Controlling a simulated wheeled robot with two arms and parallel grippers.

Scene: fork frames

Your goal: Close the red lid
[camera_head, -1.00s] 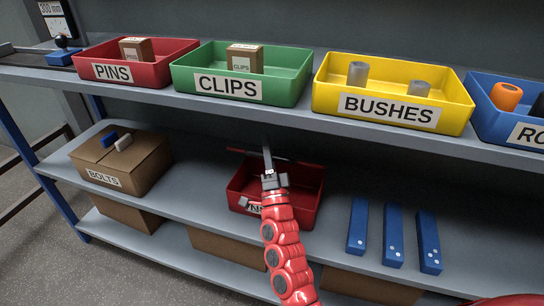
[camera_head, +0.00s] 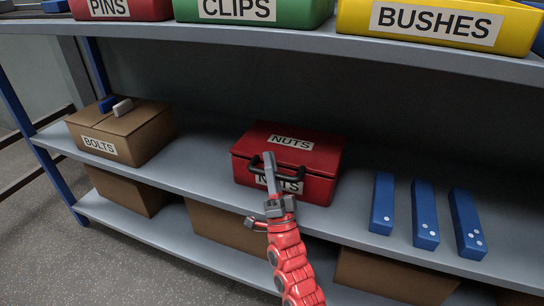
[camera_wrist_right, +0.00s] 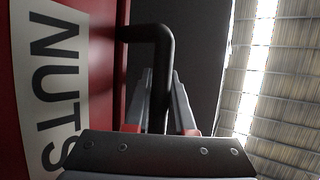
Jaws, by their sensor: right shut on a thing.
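The red lid (camera_head: 325,158) lies down over the red NUTS box (camera_head: 318,191) on the lower shelf, with its NUTS label facing up. Any thin gap at the front edge is too small to tell. A black handle (camera_head: 301,171) stands at the lid's front edge. My right gripper (camera_head: 268,160) is in front of the box and shut on the handle. In the right wrist view the handle (camera_wrist_right: 160,45) runs down between the fingers (camera_wrist_right: 160,98), next to the box's NUTS label (camera_wrist_right: 50,90). My left gripper is not in view.
A cardboard BOLTS box (camera_head: 143,128) stands left on the same shelf, with a blue and a white piece on top. Three blue blocks (camera_head: 424,215) lie to the right. The upper shelf (camera_head: 300,38) with its bins overhangs the red box.

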